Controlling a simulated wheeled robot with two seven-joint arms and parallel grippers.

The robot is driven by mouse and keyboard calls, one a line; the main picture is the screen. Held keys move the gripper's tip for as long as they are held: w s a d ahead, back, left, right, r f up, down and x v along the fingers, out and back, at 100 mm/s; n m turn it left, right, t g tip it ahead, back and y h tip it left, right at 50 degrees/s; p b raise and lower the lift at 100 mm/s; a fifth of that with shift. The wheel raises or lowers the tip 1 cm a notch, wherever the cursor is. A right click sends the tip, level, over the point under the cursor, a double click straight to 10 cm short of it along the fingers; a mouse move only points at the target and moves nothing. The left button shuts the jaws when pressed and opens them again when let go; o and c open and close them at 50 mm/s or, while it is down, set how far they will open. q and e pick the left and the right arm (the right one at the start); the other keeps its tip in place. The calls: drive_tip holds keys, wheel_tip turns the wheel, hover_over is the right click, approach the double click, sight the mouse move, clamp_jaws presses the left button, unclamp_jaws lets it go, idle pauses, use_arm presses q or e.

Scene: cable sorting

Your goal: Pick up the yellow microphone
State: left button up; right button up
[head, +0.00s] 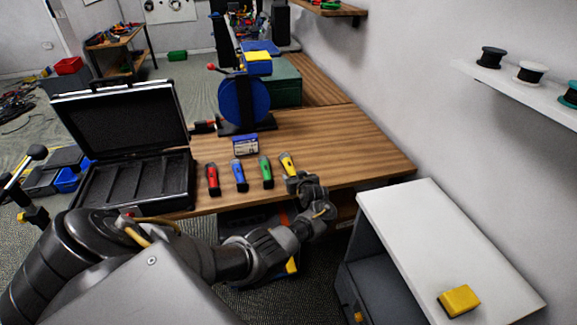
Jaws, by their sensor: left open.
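The yellow microphone (287,162) lies on the wooden table near its front edge, at the right end of a row. Its lower end is close to my left gripper (292,182), which partly covers it. My left gripper is open at the table's front edge, and I cannot tell whether it touches the microphone. A green microphone (265,170), a blue one (239,174) and a red one (212,178) lie to the left of the yellow one. My right gripper is not in view.
An open black case (185,190) with empty compartments stands left of the row. A small blue-and-white box (245,146) and a blue reel (243,100) are behind it. A white-topped cabinet (430,225) stands at right. The table right of the microphones is clear.

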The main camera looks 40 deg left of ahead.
use_arm(q)
drive_tip(key=shift+x, duration=1.4)
drive_tip(key=shift+f, duration=0.1)
drive_tip(key=c, duration=1.2)
drive_tip(key=shift+c, duration=0.2)
drive_tip(key=shift+r, duration=0.55)
drive_tip(key=r, duration=0.3)
drive_tip(key=shift+s+d, duration=0.15)
drive_tip(key=shift+s, duration=0.1)
drive_tip(key=s+d+r+p, duration=0.1)
drive_tip(key=s+d+r, duration=0.1)
drive_tip(key=s+r, duration=0.2)
drive_tip(key=s+d+r, duration=0.2)
drive_tip(key=s+r, duration=0.3)
drive_tip(key=s, duration=0.3)
drive_tip(key=shift+s+d+p, duration=0.3)
drive_tip(key=shift+s+p, duration=0.05)
